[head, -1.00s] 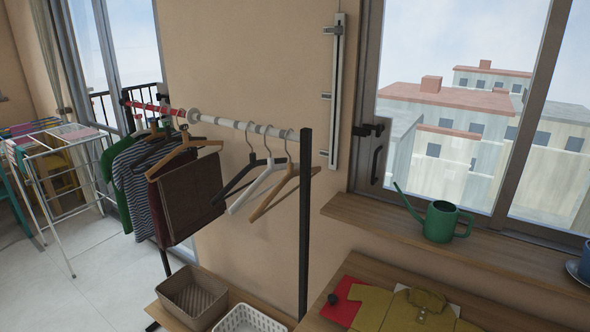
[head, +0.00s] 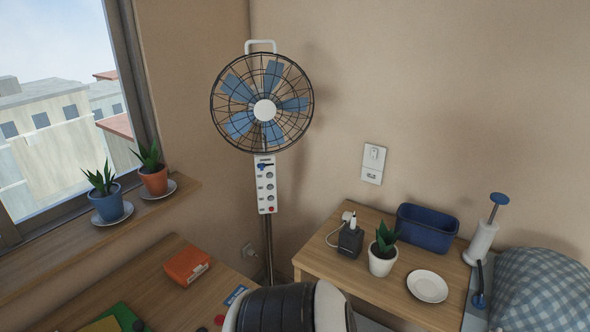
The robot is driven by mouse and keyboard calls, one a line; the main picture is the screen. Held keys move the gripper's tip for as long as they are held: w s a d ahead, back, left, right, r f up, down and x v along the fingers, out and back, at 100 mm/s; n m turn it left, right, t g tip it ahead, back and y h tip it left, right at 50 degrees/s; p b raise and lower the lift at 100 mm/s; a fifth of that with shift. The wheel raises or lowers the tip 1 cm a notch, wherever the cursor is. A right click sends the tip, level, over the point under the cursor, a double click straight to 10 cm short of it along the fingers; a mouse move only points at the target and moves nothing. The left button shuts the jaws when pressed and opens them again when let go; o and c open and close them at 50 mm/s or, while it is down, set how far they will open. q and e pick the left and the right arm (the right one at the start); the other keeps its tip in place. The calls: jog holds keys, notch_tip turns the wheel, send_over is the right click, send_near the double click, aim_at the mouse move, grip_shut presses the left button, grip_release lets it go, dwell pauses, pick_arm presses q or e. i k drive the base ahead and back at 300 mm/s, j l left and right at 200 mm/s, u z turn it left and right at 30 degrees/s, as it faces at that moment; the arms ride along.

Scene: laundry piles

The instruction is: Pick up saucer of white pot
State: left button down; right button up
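A white pot (head: 382,262) with a spiky green plant stands on the wooden table at the right. A round white saucer (head: 427,286) lies flat on the same table, to the right of the pot and apart from it. The saucer is empty and fully in view. Neither of my grippers is in view; a black and white link of my arm shows at the bottom middle.
A black charger block (head: 350,241), a blue bin (head: 427,228) and a white pump-like item (head: 482,243) stand around the pot and saucer. Checked cloth (head: 545,290) lies at the right. A fan (head: 264,110) stands between the right table and the desk (head: 110,290).

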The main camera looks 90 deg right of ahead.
aim_at(427, 285)
jog(key=z, duration=3.8)
